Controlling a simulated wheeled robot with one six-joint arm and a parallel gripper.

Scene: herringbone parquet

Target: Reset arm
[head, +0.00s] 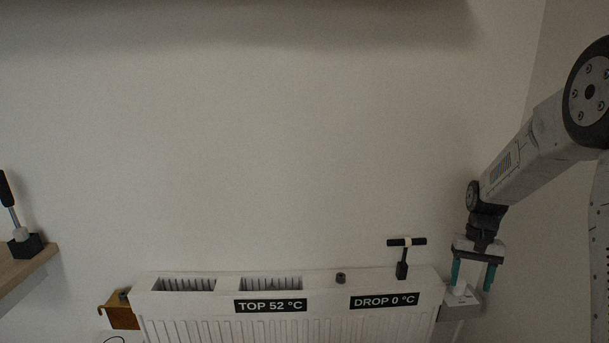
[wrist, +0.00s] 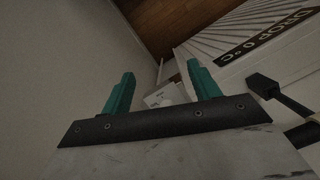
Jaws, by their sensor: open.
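My arm reaches in from the right in the head view and hangs its gripper (head: 474,275) downward at the right end of a white radiator (head: 290,325). The gripper has two teal fingers, spread apart, with nothing visible between them. In the wrist view the gripper (wrist: 160,92) is also open and empty. Below the fingers is a white piece (head: 460,297) at the radiator's end; it shows in the wrist view (wrist: 166,95) beyond the fingertips. Whether the fingers touch it cannot be told.
A black T-handled tool (head: 403,262) stands upright on the radiator top, left of my gripper. A small dark knob (head: 341,278) sits farther left. Labels read "TOP 52 °C" (head: 271,305) and "DROP 0 °C" (head: 385,300). A wooden shelf (head: 28,268) holds a dark-handled tool at far left.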

